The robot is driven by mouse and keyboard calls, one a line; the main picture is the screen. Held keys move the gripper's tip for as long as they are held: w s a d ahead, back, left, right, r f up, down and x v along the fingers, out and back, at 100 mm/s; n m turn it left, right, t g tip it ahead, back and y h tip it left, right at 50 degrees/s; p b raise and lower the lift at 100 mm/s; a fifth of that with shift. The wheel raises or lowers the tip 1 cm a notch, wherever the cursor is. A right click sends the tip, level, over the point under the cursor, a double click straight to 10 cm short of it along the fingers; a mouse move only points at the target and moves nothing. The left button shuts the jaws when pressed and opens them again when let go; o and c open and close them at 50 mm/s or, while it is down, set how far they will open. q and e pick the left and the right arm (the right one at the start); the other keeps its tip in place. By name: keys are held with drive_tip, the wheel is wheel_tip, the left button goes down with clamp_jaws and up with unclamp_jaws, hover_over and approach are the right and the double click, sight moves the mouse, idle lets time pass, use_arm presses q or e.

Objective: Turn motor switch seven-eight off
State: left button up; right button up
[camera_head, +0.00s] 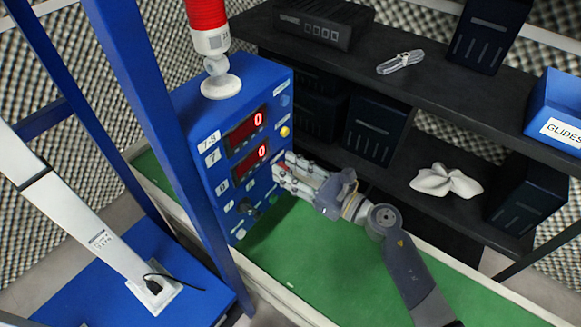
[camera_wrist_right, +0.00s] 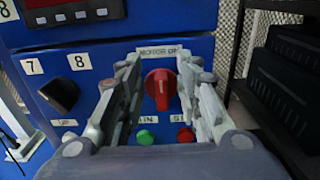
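The blue control box (camera_head: 236,82) bears a 7-8 label (camera_head: 209,142) and two red displays (camera_head: 246,131) reading 0. In the right wrist view, a red rotary switch (camera_wrist_right: 160,86) sits under a partly covered label starting "MOTOR OF" (camera_wrist_right: 161,51). My right gripper (camera_head: 280,172) is at the panel. In the right wrist view its spread fingers (camera_wrist_right: 160,85) stand on either side of the red switch; I cannot tell whether they touch it. In the head view, the fingers mostly hide the switch. My left gripper is not in view.
A black knob (camera_wrist_right: 60,94) sits by labels 7 and 8, left of my fingers. Green (camera_wrist_right: 145,136) and red (camera_wrist_right: 185,135) buttons lie below the switch. A black shelf (camera_head: 440,85) stands right of the box. The green bench top (camera_head: 345,255) is clear in front.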

drive_tip(key=c, duration=0.6)
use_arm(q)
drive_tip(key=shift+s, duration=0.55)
use_arm(e)
clamp_jaws()
